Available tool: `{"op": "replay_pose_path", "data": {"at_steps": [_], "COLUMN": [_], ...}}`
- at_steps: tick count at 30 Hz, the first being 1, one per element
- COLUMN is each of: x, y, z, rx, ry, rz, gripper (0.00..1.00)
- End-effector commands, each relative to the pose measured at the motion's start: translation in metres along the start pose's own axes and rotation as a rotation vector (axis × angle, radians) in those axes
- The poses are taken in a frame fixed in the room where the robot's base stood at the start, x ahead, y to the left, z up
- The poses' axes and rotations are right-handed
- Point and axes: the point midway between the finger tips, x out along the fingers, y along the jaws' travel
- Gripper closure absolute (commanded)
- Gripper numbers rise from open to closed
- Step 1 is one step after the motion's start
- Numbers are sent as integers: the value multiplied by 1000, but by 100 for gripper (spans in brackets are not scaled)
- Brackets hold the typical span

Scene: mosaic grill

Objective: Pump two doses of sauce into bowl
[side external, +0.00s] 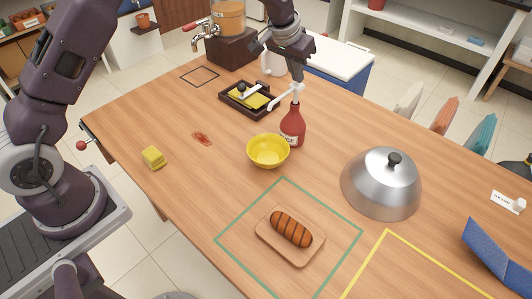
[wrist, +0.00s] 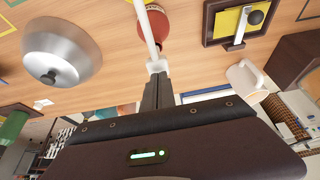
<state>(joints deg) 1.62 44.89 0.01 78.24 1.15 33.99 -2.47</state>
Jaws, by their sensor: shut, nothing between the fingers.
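The red sauce bottle (side external: 293,128) stands upright on the table, with a white pump head and a long spout (side external: 281,98) reaching left over the yellow bowl (side external: 268,153). The bowl stands beside the bottle; its inside looks empty from here. My gripper (side external: 297,86) is shut and points down at the top of the pump. In the wrist view my gripper's closed fingertips (wrist: 158,76) meet the white pump head, with the red bottle (wrist: 153,30) beyond. Whether the pump is pressed down, I cannot tell.
A dark tray (side external: 233,99) with a yellow sponge lies behind the bottle. A metal dome (side external: 381,184) stands to the right. A grilled sausage on a wooden board (side external: 264,237) lies in front. A red smear (side external: 202,138) and a yellow block (side external: 153,157) are to the left.

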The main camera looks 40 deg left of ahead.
Motion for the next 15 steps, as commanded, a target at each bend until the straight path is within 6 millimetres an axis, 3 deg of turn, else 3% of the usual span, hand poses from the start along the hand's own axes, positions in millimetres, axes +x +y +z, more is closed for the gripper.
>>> {"op": "replay_pose_path", "data": {"at_steps": [15], "x": [20], "y": [0], "z": [9], "rx": [0], "ry": [-2], "rz": [0], "gripper": [100]}}
